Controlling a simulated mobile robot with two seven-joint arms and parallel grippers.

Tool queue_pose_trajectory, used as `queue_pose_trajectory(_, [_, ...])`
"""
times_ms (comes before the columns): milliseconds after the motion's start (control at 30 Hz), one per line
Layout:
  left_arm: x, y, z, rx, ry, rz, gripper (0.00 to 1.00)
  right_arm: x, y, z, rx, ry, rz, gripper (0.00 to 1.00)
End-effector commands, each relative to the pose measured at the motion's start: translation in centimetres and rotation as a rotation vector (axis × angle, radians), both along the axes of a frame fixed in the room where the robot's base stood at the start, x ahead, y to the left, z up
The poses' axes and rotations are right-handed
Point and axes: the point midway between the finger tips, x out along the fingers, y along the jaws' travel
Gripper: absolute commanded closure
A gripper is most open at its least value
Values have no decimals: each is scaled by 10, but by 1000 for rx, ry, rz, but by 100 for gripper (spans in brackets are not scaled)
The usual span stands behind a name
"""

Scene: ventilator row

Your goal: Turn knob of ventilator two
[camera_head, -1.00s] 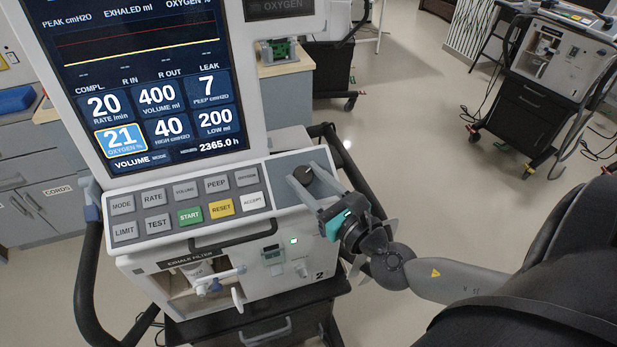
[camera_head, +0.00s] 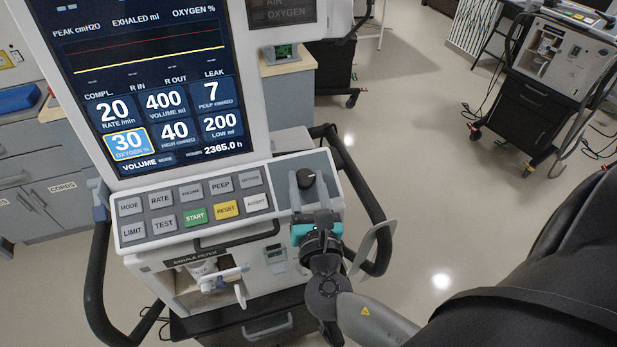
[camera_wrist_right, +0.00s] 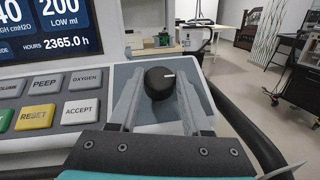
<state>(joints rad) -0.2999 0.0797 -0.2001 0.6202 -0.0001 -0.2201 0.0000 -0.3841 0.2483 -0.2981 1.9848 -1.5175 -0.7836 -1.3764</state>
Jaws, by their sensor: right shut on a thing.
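The ventilator (camera_head: 150,262) has a lit screen (camera_head: 140,70) with the OXYGEN % tile highlighted at 30. Its black round knob (camera_head: 306,179) sits on the grey panel right of the buttons. The right wrist view shows the knob (camera_wrist_right: 158,83) close up, its white mark pointing to the right. My right gripper (camera_head: 308,183) is shut on the knob, one finger on each side of it. Its arm comes in from the lower right and covers part of the ventilator's lower front. My left gripper is not in view.
The button panel (camera_head: 190,208) is just left of the knob. A black side handle (camera_head: 365,205) curves close to the right of my gripper. Another ventilator on a cart (camera_head: 545,80) stands at the back right. The floor between is clear.

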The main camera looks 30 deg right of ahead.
Motion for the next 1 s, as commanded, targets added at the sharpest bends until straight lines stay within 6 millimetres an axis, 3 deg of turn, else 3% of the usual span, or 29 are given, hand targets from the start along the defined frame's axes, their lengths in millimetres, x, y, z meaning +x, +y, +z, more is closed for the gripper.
queue_pose_trajectory(500, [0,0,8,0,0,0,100,3,5,2,154,-45,-295,100])
queue_pose_trajectory(1000, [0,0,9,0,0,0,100,4,5,2,180,-52,-345,100])
